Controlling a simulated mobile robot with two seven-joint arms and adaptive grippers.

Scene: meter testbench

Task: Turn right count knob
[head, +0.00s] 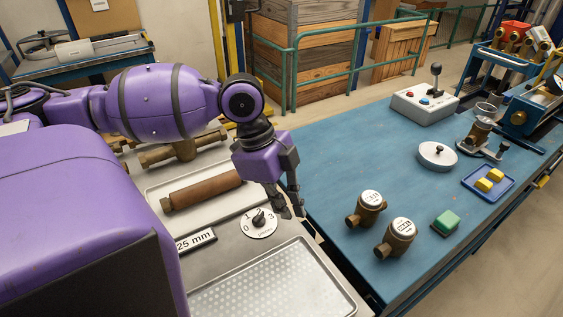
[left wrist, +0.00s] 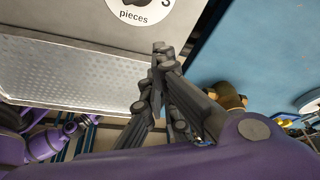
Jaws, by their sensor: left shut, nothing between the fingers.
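The count knob (head: 258,216) is a small dark knob on a round white dial (head: 256,229) marked 0, 1, 2, 3, set in the grey bench top. In the left wrist view, part of the dial (left wrist: 140,14) shows at the top edge with the word "pieces" and a 3; the knob is mostly cut off. My left gripper (head: 291,212) points down just right of the dial, apart from the knob. It also shows in the left wrist view (left wrist: 161,52), shut and empty. My right gripper is not in view.
A perforated metal tray (head: 349,300) lies in front of the dial, and a tray with a brown roller (head: 205,190) lies behind left. A "25 mm" plate (head: 195,241) is left. The blue table (head: 330,170) to the right holds two brass meters (head: 371,203) and a green block (head: 446,222).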

